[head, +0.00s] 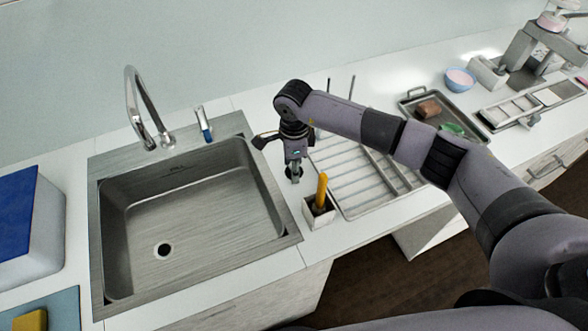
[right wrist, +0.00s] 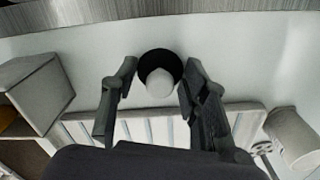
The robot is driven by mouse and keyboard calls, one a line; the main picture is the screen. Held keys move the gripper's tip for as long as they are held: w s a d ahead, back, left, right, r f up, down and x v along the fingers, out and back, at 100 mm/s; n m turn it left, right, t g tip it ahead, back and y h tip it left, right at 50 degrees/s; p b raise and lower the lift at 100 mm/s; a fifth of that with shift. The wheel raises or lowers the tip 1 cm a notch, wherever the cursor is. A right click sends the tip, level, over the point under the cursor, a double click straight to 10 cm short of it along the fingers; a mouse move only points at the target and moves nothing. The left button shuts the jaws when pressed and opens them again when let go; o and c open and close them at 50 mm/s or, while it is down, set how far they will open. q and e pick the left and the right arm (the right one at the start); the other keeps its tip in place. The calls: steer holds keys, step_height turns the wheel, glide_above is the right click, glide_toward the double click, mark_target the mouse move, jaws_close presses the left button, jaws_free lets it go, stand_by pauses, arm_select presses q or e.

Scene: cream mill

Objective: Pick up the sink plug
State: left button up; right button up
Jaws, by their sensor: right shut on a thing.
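The sink plug (right wrist: 160,60), a round black disc with a pale knob, is between the fingers of my right gripper (right wrist: 158,82) in the right wrist view. The gripper is shut on it. A white surface shows behind the plug, but I cannot tell whether the plug touches it. In the head view my right gripper (head: 294,172) points down at the counter strip between the sink (head: 190,205) and the drying rack; the plug is hard to make out there. My left gripper is not in view.
A white holder (head: 318,213) with a yellow-handled tool stands just in front of my right gripper. The drying rack (head: 360,170) is to its right. The faucet (head: 145,115) rises behind the sink. The sink basin is empty, with an open drain hole (head: 163,251).

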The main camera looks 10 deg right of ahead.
steer(key=c, duration=0.3)
steer(key=shift+r, duration=0.15)
steer(key=shift+r, duration=0.25)
step_height(320, 180, up, 19)
steer(key=b, duration=0.5)
steer(key=shift+b, duration=0.35)
steer(key=shift+r, duration=0.1)
